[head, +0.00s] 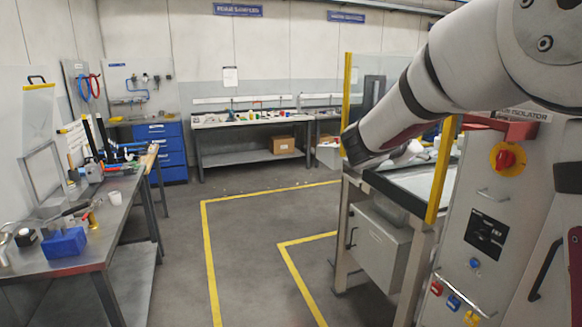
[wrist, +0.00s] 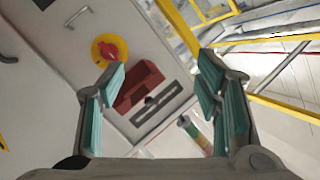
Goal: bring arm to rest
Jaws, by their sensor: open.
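My arm (head: 455,75) reaches across the head view from the upper right, with its elbow low and left above the edge of the machine bench. My gripper (wrist: 163,72) shows in the wrist view with its two teal-padded fingers spread wide apart. Nothing is between the fingers. In the head view the gripper cannot be made out. Beyond the fingers, the wrist view shows a cabinet panel with a red knob on a yellow disc (wrist: 106,50) and a red block (wrist: 138,86); none of these appears touched.
The machine cabinet with a red isolator switch (head: 506,159) and yellow posts (head: 441,170) stands close on the right, near my arm. A cluttered workbench (head: 105,225) is on the left. A blue drawer cabinet (head: 160,150) and another bench (head: 250,122) stand behind. The yellow-marked floor between is clear.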

